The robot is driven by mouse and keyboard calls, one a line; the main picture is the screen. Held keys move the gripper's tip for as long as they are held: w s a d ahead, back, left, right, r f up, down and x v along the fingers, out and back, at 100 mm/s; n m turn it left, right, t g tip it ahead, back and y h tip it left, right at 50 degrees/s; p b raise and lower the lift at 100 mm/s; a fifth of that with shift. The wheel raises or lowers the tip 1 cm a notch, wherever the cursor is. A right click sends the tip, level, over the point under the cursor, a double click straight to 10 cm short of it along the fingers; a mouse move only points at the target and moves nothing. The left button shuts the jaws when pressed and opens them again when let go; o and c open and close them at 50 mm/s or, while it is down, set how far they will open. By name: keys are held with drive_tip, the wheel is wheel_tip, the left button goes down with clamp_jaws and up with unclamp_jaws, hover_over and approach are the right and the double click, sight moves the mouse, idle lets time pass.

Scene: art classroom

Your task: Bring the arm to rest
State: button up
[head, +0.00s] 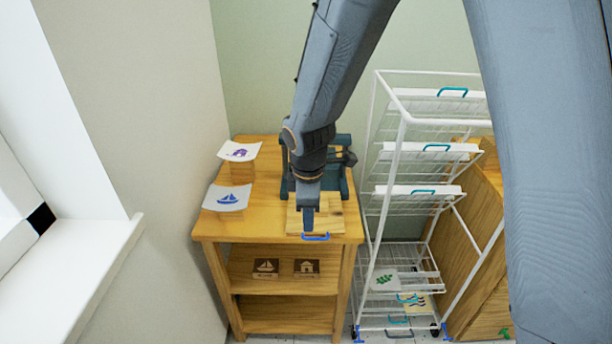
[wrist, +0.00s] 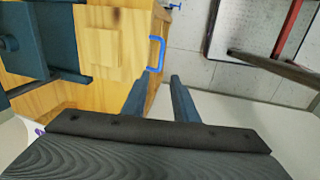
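My gripper (head: 308,222) hangs from my arm over the front of a wooden table (head: 342,232). In the wrist view its two fingers (wrist: 159,80) stand apart with nothing between them. A blue handle (head: 316,237) shows at the table's front edge, close to the gripper in the head view. In the wrist view the handle (wrist: 157,52) lies just past the fingertips, apart from them. A pale wooden board (head: 333,217) lies on the table top, partly hidden by my gripper.
A dark teal press-like frame (head: 342,180) stands behind the gripper. Prints with a boat (head: 229,199) and a house (head: 239,151) sit at left. Carved blocks (head: 266,267) lie on the shelf below. A white wire rack (head: 402,135) stands close at right; a wall is at left.

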drive_tip(key=s+d+r+m, duration=0.2)
drive_tip(key=s+d+m, duration=0.4)
drive_tip(key=d+m, duration=0.2)
drive_tip(key=s+d+r+m+b, duration=0.1)
drive_tip(key=s+d+r+m, duration=0.1)
drive_tip(key=s+d+m, duration=0.4)
drive_tip(key=d+m, duration=0.3)
drive_tip(key=shift+s+d+r+g, duration=0.2)
drive_tip(key=shift+d+r+g, duration=0.05)
drive_tip(key=shift+r+g, duration=0.1)
